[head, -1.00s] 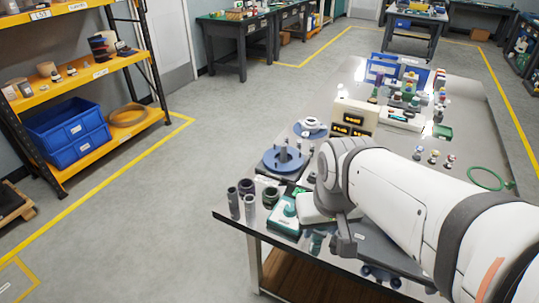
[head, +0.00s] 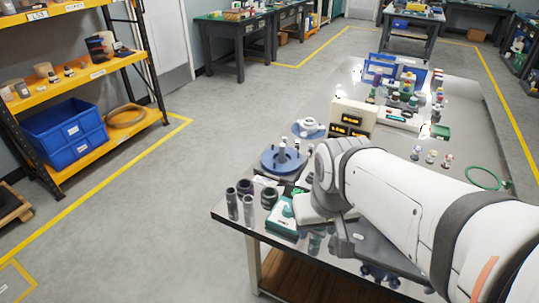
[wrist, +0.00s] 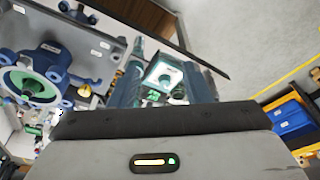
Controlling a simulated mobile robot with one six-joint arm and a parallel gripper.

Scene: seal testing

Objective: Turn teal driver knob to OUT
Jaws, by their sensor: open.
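A teal box with a pale top panel (head: 284,214) stands at the near left corner of the table. In the wrist view, a teal unit with a white face (wrist: 163,75) shows between the fingers of my gripper (wrist: 163,90). The fingers are apart with nothing clearly held between them. Whether they touch the unit, I cannot tell. The driver knob and its setting marks are too small and blurred to read. In the head view my gripper is mostly hidden by my white arm, just right of the teal box.
Grey cylinders (head: 240,207) stand left of the teal box. A blue round fixture with posts (head: 283,158) is behind it. A blue flanged body with a green face (wrist: 38,82) is left in the wrist view. A cream instrument box (head: 352,118) stands farther back.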

